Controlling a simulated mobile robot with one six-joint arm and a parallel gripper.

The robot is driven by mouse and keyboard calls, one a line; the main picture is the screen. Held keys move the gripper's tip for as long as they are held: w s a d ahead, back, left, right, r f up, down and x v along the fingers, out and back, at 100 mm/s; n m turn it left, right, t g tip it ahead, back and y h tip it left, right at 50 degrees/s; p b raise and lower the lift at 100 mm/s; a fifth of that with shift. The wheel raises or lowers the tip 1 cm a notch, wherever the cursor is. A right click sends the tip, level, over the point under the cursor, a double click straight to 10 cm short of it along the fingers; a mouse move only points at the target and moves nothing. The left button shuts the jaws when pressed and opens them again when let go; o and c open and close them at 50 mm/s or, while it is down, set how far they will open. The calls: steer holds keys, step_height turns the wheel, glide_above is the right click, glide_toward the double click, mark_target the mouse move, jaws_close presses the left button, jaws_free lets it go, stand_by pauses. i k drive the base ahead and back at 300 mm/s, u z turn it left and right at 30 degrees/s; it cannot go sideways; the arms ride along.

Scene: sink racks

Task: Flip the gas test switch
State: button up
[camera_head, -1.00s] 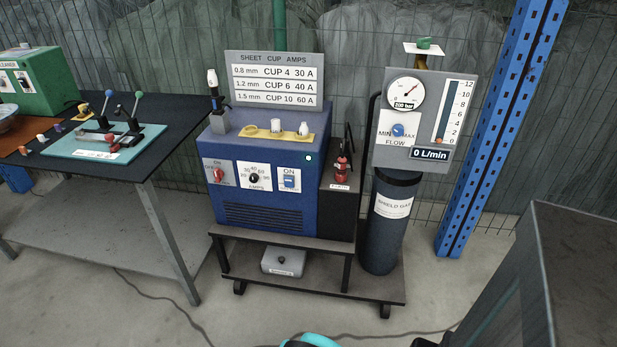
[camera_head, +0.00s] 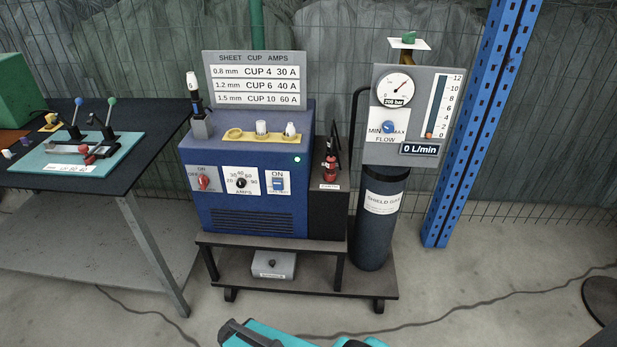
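A blue rocker switch (camera_head: 278,184) sits on a white plate marked ON, at the right of the front panel of the blue welding machine (camera_head: 250,222). The small print under it is too small to read, so I cannot tell for sure that it is the gas test switch. A red knob (camera_head: 203,183) and a black AMPS dial (camera_head: 241,183) are to its left. The flow display (camera_head: 421,149) reads 0 L/min. Teal and black parts of my arm show at the bottom edge; my gripper cannot be made out.
The machine stands on a dark wheeled cart (camera_head: 325,283) beside a shield gas cylinder (camera_head: 372,235). A workbench (camera_head: 160,122) is at left, a blue upright post (camera_head: 465,130) at right. Cables cross the open floor in front.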

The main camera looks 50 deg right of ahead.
mark_target(276, 184)
steer(key=u, duration=0.5)
steer(key=k, duration=0.15)
steer(key=z, duration=1.75)
steer(key=k, duration=0.9)
steer(key=u, duration=0.2)
steer(key=i, duration=0.7)
